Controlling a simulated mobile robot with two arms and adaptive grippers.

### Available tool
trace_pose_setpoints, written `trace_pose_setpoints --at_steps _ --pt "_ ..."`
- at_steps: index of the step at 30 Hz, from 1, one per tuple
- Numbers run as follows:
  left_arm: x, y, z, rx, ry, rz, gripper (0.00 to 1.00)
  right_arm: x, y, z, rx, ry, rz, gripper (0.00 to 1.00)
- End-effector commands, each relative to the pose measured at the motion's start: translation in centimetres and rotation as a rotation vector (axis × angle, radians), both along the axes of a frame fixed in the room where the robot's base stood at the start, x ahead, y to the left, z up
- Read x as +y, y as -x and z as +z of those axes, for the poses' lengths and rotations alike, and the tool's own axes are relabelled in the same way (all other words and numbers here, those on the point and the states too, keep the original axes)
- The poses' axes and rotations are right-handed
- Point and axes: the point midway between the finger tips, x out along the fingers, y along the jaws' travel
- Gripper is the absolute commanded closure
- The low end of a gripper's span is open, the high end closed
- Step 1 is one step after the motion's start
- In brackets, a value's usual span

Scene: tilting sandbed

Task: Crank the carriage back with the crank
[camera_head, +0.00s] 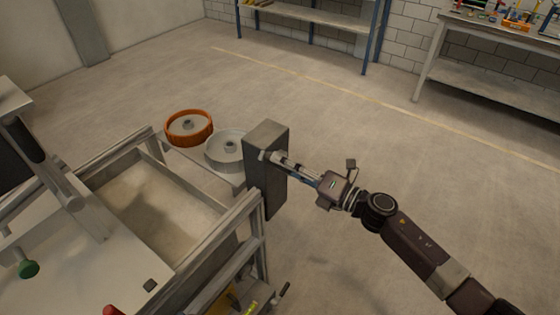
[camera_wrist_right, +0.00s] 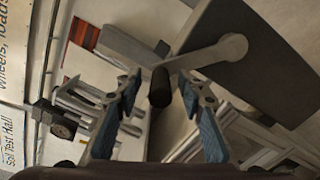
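The crank shows in the right wrist view as a light grey arm (camera_wrist_right: 212,52) with a black handle (camera_wrist_right: 160,87), mounted on a dark grey box. In the head view this box (camera_head: 267,150) stands at the right end of the sandbed (camera_head: 160,215), and the crank is mostly hidden by the gripper. My right gripper (camera_head: 275,160) is at the box's face. In the wrist view its blue-padded fingers (camera_wrist_right: 160,82) are apart, with the handle between them and gaps on both sides. A grey beam (camera_head: 60,170) lies over the bed; whether it is the carriage, I cannot tell. My left gripper is out of view.
An orange wheel (camera_head: 189,127) and a grey wheel (camera_head: 227,149) lie behind the bed, close to the box. A red knob (camera_head: 111,311) and a green knob (camera_head: 28,269) are at the near left. The floor (camera_head: 400,160) to the right is clear.

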Motion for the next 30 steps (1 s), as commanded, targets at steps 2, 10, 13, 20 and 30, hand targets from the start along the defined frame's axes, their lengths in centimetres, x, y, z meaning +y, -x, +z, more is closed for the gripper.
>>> trace_pose_setpoints --at_steps 2,10,13,20,30 --pt "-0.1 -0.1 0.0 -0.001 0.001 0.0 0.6 -1.4 1.0 -0.1 0.002 0.002 -0.001 0.64" --pt "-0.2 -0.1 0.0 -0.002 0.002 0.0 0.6 -6.0 4.3 0.0 -0.001 0.002 -0.002 0.64" --pt "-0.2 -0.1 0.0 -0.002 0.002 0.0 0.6 -7.2 5.2 0.0 0.0 0.0 -0.002 0.64" --pt "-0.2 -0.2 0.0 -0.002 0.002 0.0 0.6 -8.4 6.1 0.2 -0.004 -0.001 0.0 0.64" --pt "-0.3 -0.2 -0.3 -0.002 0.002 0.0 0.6 -8.2 6.5 -0.2 -0.001 -0.005 0.0 0.76"
